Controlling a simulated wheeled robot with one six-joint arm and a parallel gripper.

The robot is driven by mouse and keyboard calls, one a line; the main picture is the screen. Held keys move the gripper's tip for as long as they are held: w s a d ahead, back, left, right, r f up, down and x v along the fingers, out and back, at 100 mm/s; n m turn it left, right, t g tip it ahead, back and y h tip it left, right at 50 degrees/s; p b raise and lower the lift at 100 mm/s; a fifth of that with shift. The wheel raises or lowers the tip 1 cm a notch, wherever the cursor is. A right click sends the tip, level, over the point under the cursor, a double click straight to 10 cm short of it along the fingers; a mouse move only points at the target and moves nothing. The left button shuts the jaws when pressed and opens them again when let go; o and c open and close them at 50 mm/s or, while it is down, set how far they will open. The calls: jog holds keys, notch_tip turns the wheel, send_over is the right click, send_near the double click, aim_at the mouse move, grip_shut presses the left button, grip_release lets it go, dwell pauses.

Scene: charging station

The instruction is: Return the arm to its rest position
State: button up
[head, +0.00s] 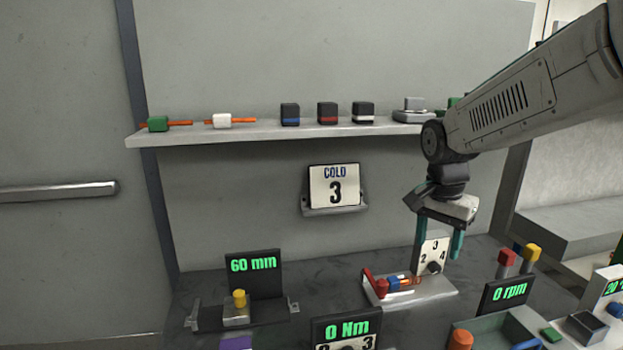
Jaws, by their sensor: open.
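My arm reaches in from the upper right of the head view. My gripper (437,258) points down over the right part of the dark bench (300,262). Its two teal fingers are apart, and I see nothing held between them. A white dial plate (433,250) marked 2, 3 and 4 shows behind and between the fingers. A light fixture (425,291) with a red lever and small blue and orange parts sits just below the fingertips. I cannot tell whether the fingers touch anything there.
A shelf (270,133) with several small blocks runs along the wall, close to my arm. Displays reading 60 mm (253,275), 0 Nm (346,329) and 0 rpm (508,293) stand on the bench. Bins crowd the lower right.

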jog(key=s+d+r+n, duration=0.1)
jog(key=s+n, duration=0.8)
jog(key=s, duration=1.8)
jog(key=shift+s+d+r+n+t+y, duration=0.15)
jog(key=shift+s+r+n+t+y, duration=0.15)
jog(key=shift+r+y, duration=0.1)
